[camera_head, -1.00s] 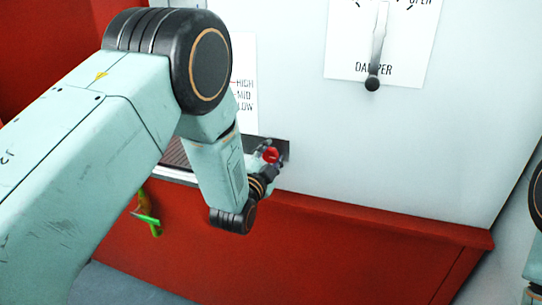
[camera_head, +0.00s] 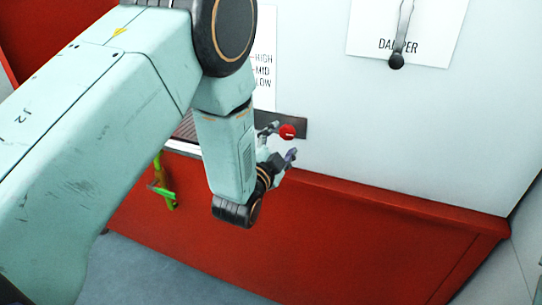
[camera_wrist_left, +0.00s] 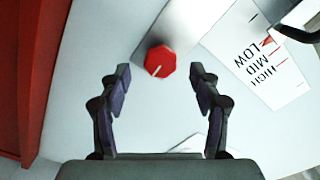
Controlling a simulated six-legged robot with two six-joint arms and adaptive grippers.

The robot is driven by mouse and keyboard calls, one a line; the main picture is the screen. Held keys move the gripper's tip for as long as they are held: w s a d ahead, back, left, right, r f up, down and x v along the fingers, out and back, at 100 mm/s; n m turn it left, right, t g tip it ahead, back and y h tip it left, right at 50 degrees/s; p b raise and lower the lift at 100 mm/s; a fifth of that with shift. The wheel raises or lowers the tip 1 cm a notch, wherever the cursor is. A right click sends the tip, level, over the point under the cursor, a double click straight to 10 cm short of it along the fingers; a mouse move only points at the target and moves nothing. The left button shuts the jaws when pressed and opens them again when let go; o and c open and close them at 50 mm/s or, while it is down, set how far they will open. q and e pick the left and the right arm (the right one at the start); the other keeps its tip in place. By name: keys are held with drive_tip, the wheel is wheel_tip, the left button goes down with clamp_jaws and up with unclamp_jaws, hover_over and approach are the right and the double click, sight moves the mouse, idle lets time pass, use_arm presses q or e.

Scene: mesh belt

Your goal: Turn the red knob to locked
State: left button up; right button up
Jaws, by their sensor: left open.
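My left gripper (camera_head: 280,143) is open and empty close in front of the knob. In the left wrist view the knob shows just beyond and between the spread fingertips (camera_wrist_left: 160,78), with a gap on both sides. I see no locked marking by the knob. My right gripper is not in view.
A white HIGH/MID/LOW label (camera_head: 263,60) is on the wall above. A damper lever (camera_head: 400,35) hangs on its sign at the upper right. A red ledge (camera_head: 400,203) runs below the wall. A green tool-like object (camera_head: 164,186) hangs at the red front.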

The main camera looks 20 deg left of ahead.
use_arm(q)
drive_tip(key=s, duration=0.7)
drive_tip(key=shift+s, duration=0.25)
drive_tip(key=shift+a, duration=0.1)
drive_tip(key=s+a+f+n+g+b, duration=0.1)
drive_tip(key=s+f+n+g, duration=0.35)
drive_tip(key=f, duration=0.45)
drive_tip(key=s+a+f+n+g+b, duration=0.1)
drive_tip(key=s+f+n+g, duration=0.25)
drive_tip(key=s+f, duration=0.45)
drive_tip(key=s+a+f+n+g+b, duration=0.1)
drive_tip(key=s+f+n+g+b, duration=0.2)
drive_tip(key=s+f, duration=1.7)
drive_tip(key=s+g+b, duration=0.3)
drive_tip(key=g+b, duration=0.1)
drive_tip(key=g, duration=0.3)
drive_tip(key=shift+s+a+y, duration=0.15)
drive_tip(key=shift+a+y, duration=0.1)
drive_tip(key=shift+y, duration=0.05)
